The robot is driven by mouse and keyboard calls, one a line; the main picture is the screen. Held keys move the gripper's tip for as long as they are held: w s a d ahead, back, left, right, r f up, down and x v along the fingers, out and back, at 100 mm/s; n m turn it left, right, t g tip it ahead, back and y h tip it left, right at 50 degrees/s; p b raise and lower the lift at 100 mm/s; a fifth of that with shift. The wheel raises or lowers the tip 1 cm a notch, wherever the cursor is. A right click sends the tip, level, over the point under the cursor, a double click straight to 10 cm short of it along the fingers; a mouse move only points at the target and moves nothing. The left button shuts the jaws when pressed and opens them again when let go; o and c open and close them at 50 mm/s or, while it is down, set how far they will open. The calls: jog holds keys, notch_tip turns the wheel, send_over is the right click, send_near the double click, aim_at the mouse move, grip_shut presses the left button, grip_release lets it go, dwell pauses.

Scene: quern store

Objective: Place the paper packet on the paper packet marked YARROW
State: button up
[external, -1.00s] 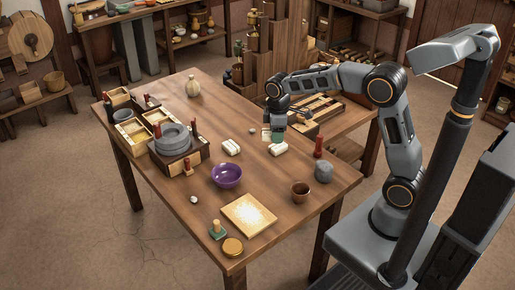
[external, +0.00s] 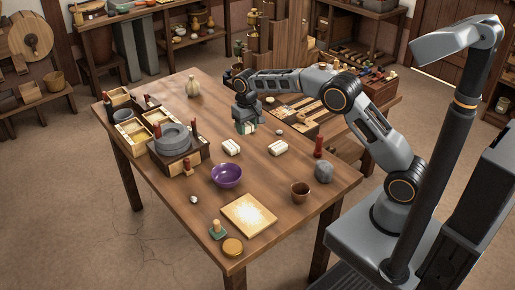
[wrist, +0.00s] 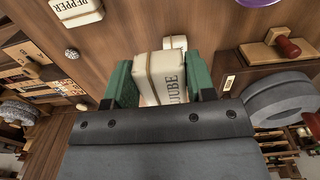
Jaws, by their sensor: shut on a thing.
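My gripper (external: 246,130) has green fingers and is shut on a white paper packet (wrist: 160,80), whose visible letters read "JUBE". It holds the packet above the table. A second white packet (external: 231,148) lies on the table just in front of the gripper in the external view. In the wrist view a bit of it (wrist: 175,43) shows behind the held packet, its lettering hidden. A third packet (external: 278,148), to the right, reads "PEPPER" in the wrist view (wrist: 75,12). I cannot read YARROW on any packet.
A purple bowl (external: 227,175) stands nearer the front of the table (external: 270,205). A grey stone quern (external: 173,138) on a wooden base is to the left. A small pale ball (external: 279,132) and a red-handled tool (external: 318,148) lie to the right.

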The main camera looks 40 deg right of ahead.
jog(key=p, duration=0.1)
send_over(233, 147)
jog(key=f, duration=0.6)
jog(key=shift+s+d, duration=0.15)
jog(key=shift+d, duration=0.05)
jog(key=shift+f, duration=0.2)
jog(key=shift+f+p, duration=0.15)
jog(key=shift+p, duration=0.15)
jog(key=shift+w+f, duration=0.2)
jog(key=shift+f, duration=1.35)
jog(key=shift+f, duration=0.1)
jog(key=shift+f, duration=0.15)
jog(key=o, duration=0.9)
